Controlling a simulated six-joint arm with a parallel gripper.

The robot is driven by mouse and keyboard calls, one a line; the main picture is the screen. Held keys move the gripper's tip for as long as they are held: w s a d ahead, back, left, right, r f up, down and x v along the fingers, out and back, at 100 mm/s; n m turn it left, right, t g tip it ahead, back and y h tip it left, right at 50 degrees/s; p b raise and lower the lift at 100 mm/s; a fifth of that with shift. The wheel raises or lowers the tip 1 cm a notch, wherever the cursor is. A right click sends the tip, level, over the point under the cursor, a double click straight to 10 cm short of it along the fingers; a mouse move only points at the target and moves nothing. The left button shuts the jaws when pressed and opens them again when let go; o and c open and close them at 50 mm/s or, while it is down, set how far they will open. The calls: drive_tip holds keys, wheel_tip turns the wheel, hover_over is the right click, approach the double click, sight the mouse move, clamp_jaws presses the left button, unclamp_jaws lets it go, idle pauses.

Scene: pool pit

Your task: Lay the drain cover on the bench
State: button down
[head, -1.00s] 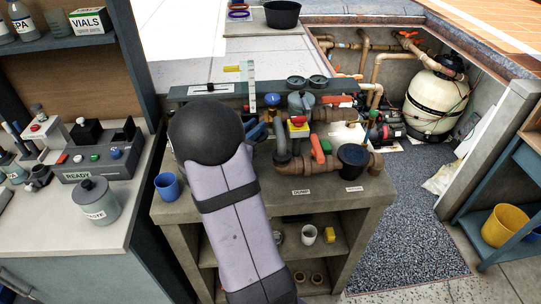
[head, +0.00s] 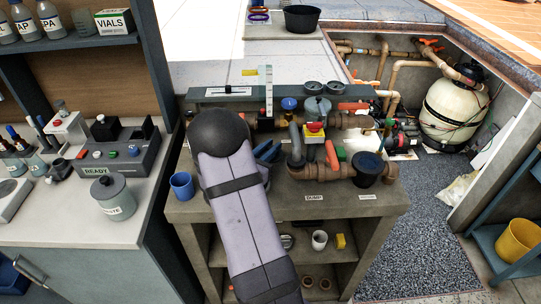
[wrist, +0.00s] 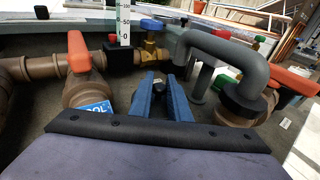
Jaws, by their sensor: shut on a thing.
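My gripper (head: 268,152) is over the pipework bench (head: 205,207), just left of the grey bent pipe (head: 295,147). In the wrist view its two blue jaws (wrist: 163,98) are close together, with a thin dark thing between them. Most of that thing is hidden, and I cannot tell its shape or whether it is the drain cover. I cannot make out the drain cover for sure anywhere else. The bench top is bare at its front edge, near the DUMP label.
Brown pipes with a red-orange valve handle (wrist: 77,52) and the grey bent pipe (wrist: 222,40) stand close around my gripper. A blue mug (head: 181,186) stands at the bench's left end. A black-capped fitting (head: 368,168) is at the right. Shelves lie under the bench top.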

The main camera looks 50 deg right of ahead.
drive_tip(key=shift+f, duration=1.7)
drive_tip(key=shift+f, duration=0.4)
drive_tip(key=shift+f+b, duration=0.25)
drive_tip(key=shift+b, duration=0.2)
drive_tip(key=c, duration=1.7)
unclamp_jaws()
drive_tip(key=shift+s+f, duration=0.1)
drive_tip(key=shift+o, duration=0.2)
